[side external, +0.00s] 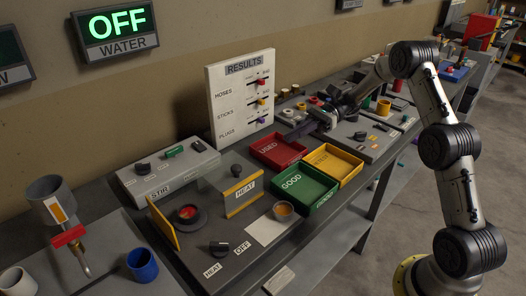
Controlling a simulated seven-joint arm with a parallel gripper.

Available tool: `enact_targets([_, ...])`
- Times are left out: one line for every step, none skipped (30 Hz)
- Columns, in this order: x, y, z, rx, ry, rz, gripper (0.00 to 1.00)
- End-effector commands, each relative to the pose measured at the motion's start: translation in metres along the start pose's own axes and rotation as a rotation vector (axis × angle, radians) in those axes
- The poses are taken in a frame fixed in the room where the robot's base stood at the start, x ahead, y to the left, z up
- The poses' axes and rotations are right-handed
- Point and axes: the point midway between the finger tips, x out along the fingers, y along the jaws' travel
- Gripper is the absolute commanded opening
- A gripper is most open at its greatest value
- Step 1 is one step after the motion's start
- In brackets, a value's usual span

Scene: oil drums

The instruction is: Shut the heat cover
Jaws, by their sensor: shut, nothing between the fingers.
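The heat cover (242,196) shows as a clear panel with a yellow strip lettered HEAT. It stands on the grey heat unit, to the right of the round burner (188,214), which glows red in the middle. A yellow upright plate (163,227) stands at the burner's left. The burner's top looks uncovered, though the clear panel's edges are hard to make out. My gripper (288,137) is shut and empty, behind the red tray and to the upper right of the cover, well apart from it.
A dark knob (219,247) sits in front of the burner by HEAT and OFF labels. A small cup (284,210) stands on a white pad. Red (278,151), yellow (333,165) and green (304,188) trays lie to the right. The STIR box (168,172) and RESULTS board (241,98) stand behind.

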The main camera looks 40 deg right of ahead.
Motion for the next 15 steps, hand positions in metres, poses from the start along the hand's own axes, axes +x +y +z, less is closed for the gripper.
enact_targets([0.004,0.000,0.001,-0.002,0.001,0.001,0.00])
enact_targets([0.008,0.000,0.001,-0.003,0.002,0.003,0.00])
enact_targets([0.013,0.001,0.001,-0.003,0.002,0.004,0.00])
enact_targets([0.018,0.001,0.001,-0.003,0.002,0.005,0.00])
enact_targets([0.023,0.001,0.002,-0.003,0.002,0.005,0.00])
enact_targets([0.031,0.001,0.002,-0.003,0.002,0.005,0.00])
enact_targets([0.036,0.001,0.002,-0.002,0.002,0.006,0.00])
enact_targets([0.043,0.001,0.002,-0.002,0.002,0.007,0.00])
enact_targets([0.051,0.001,0.002,-0.002,0.002,0.006,0.00])
enact_targets([0.057,0.001,0.002,-0.003,0.002,0.006,0.00])
enact_targets([0.063,0.001,0.002,-0.004,0.002,0.007,0.00])
enact_targets([0.070,0.001,0.002,-0.004,0.002,0.006,0.00])
enact_targets([0.077,0.002,0.002,-0.003,0.003,0.006,0.00])
enact_targets([0.082,0.001,0.002,-0.003,0.003,0.007,0.00])
enact_targets([0.090,0.001,0.002,-0.003,0.002,0.006,0.00])
